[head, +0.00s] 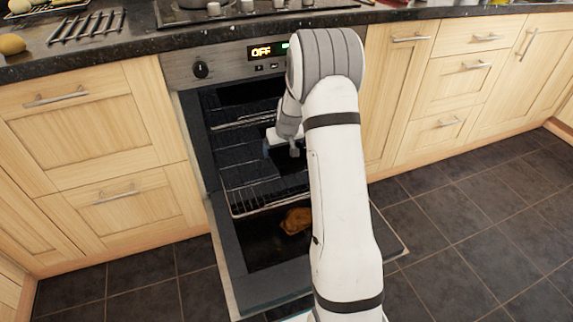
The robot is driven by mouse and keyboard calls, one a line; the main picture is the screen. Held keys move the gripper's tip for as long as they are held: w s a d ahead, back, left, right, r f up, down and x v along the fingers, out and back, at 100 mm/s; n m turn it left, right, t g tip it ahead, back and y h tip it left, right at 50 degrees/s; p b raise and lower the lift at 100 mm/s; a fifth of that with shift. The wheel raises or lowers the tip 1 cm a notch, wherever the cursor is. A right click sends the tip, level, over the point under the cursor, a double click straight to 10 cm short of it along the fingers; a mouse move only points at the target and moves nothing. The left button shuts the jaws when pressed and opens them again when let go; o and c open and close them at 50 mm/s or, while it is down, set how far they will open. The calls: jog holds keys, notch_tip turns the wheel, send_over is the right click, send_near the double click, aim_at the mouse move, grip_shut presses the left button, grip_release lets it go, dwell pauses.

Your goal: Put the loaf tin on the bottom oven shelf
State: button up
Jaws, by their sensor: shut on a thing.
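My gripper (270,149) reaches into the open oven (198,140), over the pulled-out wire shelf (240,205). It is shut on a dark thing just below it, which I take to be the loaf tin (287,163). My arm and the dark oven interior hide most of the tin, so I cannot tell whether it touches a shelf. Another wire rack (235,122) shows higher up inside the oven.
The oven door (250,292) is folded down in front, with a golden-brown food item (296,221) low above or on it. The granite worktop (130,42) holds a metal rack (87,26) and a hob (235,12). Closed wooden cupboards stand on both sides.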

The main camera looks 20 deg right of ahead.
aim_at(283, 157)
notch_tip(283, 157, down, 6)
jog(key=shift+f+b, duration=0.1)
jog(key=shift+b, duration=0.95)
jog(key=shift+f, duration=0.2)
jog(key=o, duration=0.9)
jog(key=shift+r, duration=0.1)
jog(key=shift+c, duration=0.2)
